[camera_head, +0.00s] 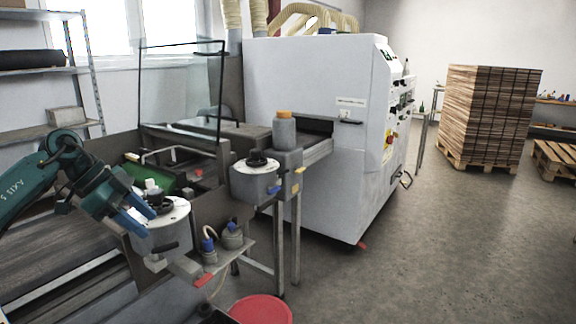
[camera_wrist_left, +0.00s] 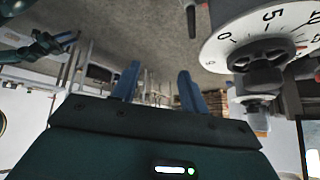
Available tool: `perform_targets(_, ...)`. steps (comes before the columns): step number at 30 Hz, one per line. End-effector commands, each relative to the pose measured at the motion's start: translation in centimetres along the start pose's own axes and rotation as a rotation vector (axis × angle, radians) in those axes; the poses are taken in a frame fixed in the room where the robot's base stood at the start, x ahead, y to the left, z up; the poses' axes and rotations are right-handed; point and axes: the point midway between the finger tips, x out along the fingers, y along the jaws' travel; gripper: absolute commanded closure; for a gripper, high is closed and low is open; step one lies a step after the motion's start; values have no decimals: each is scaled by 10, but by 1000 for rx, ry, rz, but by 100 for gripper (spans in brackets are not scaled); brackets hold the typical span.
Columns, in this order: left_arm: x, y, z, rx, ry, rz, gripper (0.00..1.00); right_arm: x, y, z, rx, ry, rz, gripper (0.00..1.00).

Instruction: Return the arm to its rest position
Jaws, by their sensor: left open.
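My left arm comes in from the left in the head view. Its left gripper (camera_head: 149,224) has blue fingers and hangs in front of a white-topped dial unit (camera_head: 174,213). In the left wrist view the two blue fingers of the left gripper (camera_wrist_left: 159,71) stand apart with nothing between them. A white dial with numbers and a dark knob (camera_wrist_left: 262,65) is close to the right of the fingers. A teal and blue piece (camera_wrist_left: 62,42) at the upper left looks like my other gripper; its jaws are too unclear to read.
A second dial unit (camera_head: 256,180) and a grey orange-capped bottle (camera_head: 284,130) stand beyond the left gripper. A glass panel (camera_head: 180,88) rises behind. A large white machine (camera_head: 300,85) fills the middle. A red bucket (camera_head: 262,309) is below.

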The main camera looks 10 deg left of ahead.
Motion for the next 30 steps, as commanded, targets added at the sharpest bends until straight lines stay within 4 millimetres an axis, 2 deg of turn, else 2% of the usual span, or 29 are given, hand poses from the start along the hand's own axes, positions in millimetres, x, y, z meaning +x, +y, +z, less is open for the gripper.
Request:
perform_targets(1, 29, 7, -13, 64, 65, 27, 56, 1, 1, -3, -2, 5, 2, 64)
perform_targets(4, 86, 26, -45, 201, 245, 50, 56, 2, 3, -7, -4, 10, 5, 64)
perform_targets(6, 125, 46, -71, 280, 403, 48, 56, 1, 3, -7, -4, 8, 6, 64)
perform_targets(9, 168, 77, -104, 337, 632, -2, 56, 1, 3, -6, -3, 3, 7, 64)
perform_targets(12, 196, 104, -128, 323, 832, -98, 56, 0, 4, -6, -2, -1, 9, 64)
perform_targets(16, 219, 132, -141, 211, 1013, -274, 56, -1, 4, -6, 1, -5, 11, 64)
perform_targets(20, 237, 152, -130, 17, 1070, -473, 56, -4, 3, -2, 6, -17, 11, 64)
perform_targets(23, 251, 168, -106, -165, 1022, -610, 56, -5, 3, 0, 7, -24, 13, 64)
perform_targets(26, 268, 191, -70, -351, 902, -707, 56, -6, 4, 0, 8, -29, 15, 64)
perform_targets(30, 292, 240, -14, -580, 662, -755, 56, -6, 5, 1, 9, -35, 18, 64)
